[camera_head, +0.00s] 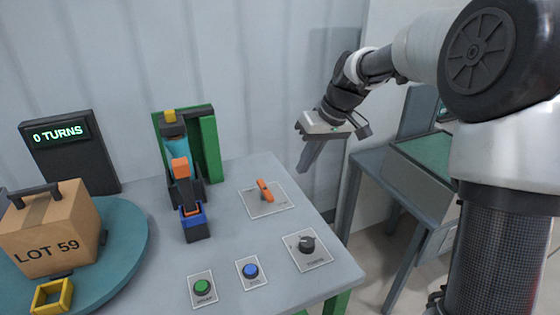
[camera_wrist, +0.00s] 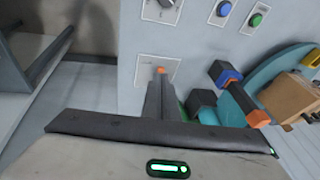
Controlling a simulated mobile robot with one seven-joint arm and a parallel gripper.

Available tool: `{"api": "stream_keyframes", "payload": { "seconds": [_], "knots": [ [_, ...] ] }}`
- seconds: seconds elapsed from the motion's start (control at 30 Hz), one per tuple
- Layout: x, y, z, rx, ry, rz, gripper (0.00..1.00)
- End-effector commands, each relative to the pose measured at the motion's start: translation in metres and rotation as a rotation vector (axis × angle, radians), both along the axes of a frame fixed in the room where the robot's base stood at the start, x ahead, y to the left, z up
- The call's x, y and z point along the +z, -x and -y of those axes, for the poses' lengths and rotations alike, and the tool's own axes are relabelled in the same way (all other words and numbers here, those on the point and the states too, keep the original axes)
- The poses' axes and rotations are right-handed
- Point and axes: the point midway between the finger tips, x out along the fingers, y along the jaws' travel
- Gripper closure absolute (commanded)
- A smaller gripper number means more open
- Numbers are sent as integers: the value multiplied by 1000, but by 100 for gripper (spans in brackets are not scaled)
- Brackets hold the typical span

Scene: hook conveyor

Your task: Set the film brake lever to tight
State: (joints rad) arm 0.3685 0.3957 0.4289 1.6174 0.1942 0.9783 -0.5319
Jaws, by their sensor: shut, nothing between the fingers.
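An orange-handled lever (camera_head: 264,189), which looks like the film brake lever, sits on a pale plate (camera_head: 281,205) at the table's right side. Its handle leans toward the upper left in the head view; the plate's marks are too small to read. In the wrist view the orange tip (camera_wrist: 160,70) shows just beyond my fingers, which cover part of the plate (camera_wrist: 176,62). My gripper (camera_head: 303,168) is shut and empty, fingers pointing down. It hangs above and to the right of the lever, apart from it in the head view.
A film stand with a teal roll (camera_head: 178,150) and orange-and-blue parts stands left of the lever. A dark knob (camera_head: 307,244), a blue button (camera_head: 250,270) and a green button (camera_head: 202,287) are nearer. A carton (camera_head: 55,235) sits on a teal turntable (camera_head: 125,250); a display reads 0 TURNS.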

Motion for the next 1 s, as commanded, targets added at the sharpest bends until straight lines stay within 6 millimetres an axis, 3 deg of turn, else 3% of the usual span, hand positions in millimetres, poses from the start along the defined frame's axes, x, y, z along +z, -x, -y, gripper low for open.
{"api": "stream_keyframes", "payload": {
  "seconds": [0.03, 0.1, 0.37, 0.87, 1.0],
  "knots": [
    [-22, -16, 4, 11, -48, -11, 100],
    [-38, -34, 8, 34, -105, -9, 100],
    [-76, -75, 23, 70, -256, 17, 100],
    [-82, -81, 25, 76, -284, 24, 100],
    [-91, -82, 18, 77, -284, 22, 100]
  ]
}}
